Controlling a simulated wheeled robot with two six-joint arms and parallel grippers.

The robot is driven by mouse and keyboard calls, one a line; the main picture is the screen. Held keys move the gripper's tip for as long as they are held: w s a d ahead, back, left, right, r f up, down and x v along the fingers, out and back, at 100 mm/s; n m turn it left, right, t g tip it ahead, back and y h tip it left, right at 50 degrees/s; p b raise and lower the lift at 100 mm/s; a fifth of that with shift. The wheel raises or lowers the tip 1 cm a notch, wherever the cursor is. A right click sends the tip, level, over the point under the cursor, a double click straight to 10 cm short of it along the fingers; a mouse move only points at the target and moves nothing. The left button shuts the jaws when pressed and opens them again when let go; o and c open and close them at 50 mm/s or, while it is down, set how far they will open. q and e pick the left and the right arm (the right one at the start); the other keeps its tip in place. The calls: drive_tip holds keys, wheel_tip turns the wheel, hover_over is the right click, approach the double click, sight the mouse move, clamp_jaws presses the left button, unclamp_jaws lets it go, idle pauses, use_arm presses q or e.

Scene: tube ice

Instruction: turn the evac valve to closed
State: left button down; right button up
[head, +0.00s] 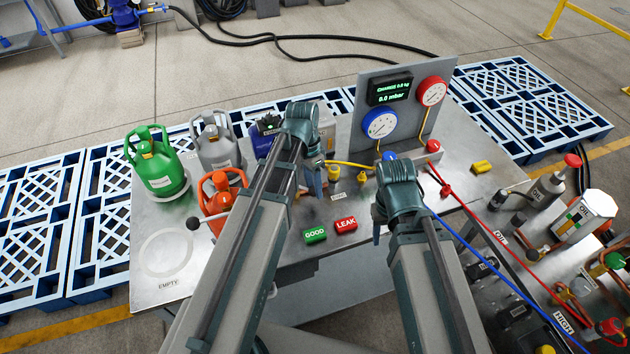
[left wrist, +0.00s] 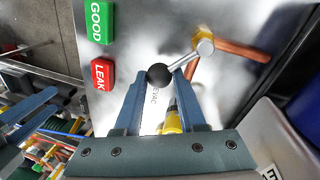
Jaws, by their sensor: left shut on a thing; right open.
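The evac valve shows in the left wrist view, with a silver hub (left wrist: 205,45), a short lever and a black ball knob (left wrist: 158,76) on a copper pipe (left wrist: 240,50). The EVAC label is on the metal plate below the knob, partly between my fingers. My left gripper (left wrist: 163,82) is shut on the black knob at its fingertips. In the head view my left gripper (head: 316,184) is mostly hidden by its own wrist, and the valve's hub is not clear. My right gripper (head: 376,232) is open to the right, its fingers mostly hidden.
The green GOOD (head: 315,235) and red LEAK (head: 346,224) buttons lie near the table's front. A gauge panel (head: 447,75) stands behind. Green (head: 160,175), grey (head: 215,148) and orange (head: 216,204) cylinders stand left. A red hose (head: 470,215) and blue hose run right. The EMPTY ring area is clear.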

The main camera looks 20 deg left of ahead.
use_arm(q)
drive_tip(key=s+m, duration=0.1)
drive_tip(key=m, duration=0.1)
drive_tip(key=s+a+m+y, duration=0.1)
drive_tip(key=s+m, duration=0.1)
drive_tip(key=m, duration=0.1)
drive_tip(key=shift+m+g, duration=0.3)
drive_tip(key=m, duration=0.1)
drive_tip(key=s+a+m, duration=0.1)
drive_tip(key=shift+m+y, duration=0.3)
drive_tip(key=shift+m, duration=0.1)
drive_tip(key=shift+s+a+m, duration=0.15)
drive_tip(key=shift+a+m, duration=0.15)
drive_tip(key=shift+m, duration=0.5)
drive_tip(key=c, duration=0.8)
unclamp_jaws()
drive_tip(key=o, duration=0.3)
drive_tip(key=shift+a, duration=0.15)
